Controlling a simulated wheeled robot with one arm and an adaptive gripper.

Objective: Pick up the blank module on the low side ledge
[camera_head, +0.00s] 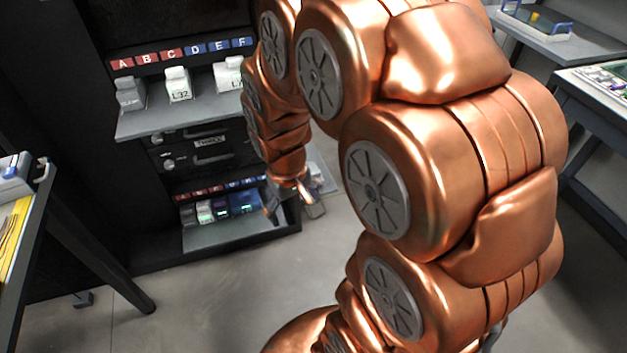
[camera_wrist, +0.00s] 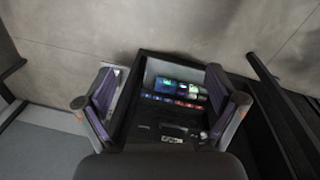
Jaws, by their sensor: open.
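A pale side ledge (camera_head: 324,177) shows partly to the right of the cabinet, just beyond my gripper. A pale strip beside the left finger in the wrist view may be this ledge. I cannot make out the blank module in either view; my arm or fingers may hide it.
The black cabinet's bottom shelf (camera_head: 215,237) holds several grey and dark blue modules. Its upper shelf (camera_head: 160,124) carries pale modules under labels A to F. A table (camera_head: 22,225) stands at left and benches at right. The floor (camera_head: 200,300) in front is clear.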

